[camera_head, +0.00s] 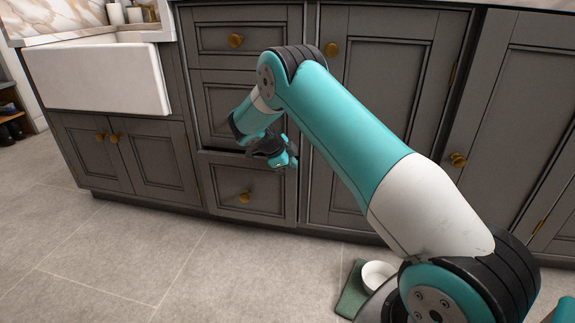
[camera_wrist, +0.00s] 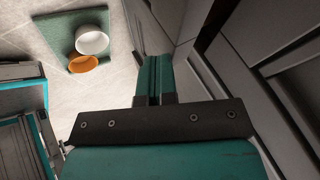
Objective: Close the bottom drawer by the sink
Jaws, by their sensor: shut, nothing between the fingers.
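The bottom drawer (camera_head: 222,180) is a grey panelled front with a brass knob (camera_head: 244,197), low in the cabinet right of the white sink (camera_head: 100,78). It looks flush or nearly flush with the cabinet; I cannot tell whether a small gap is left. My gripper (camera_head: 290,163) is near the drawer's upper right corner, and my arm hides part of the drawer above. I cannot tell whether the gripper touches the front. In the wrist view my gripper's teal fingers (camera_wrist: 154,78) are together and empty, beside grey cabinet fronts.
A green mat (camera_head: 349,299) with a white bowl (camera_head: 378,274) lies on the floor; the wrist view also shows an orange bowl (camera_wrist: 82,64) on it. Cabinet doors with brass knobs (camera_head: 457,160) stand to the right. The tiled floor (camera_head: 130,250) at left is clear.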

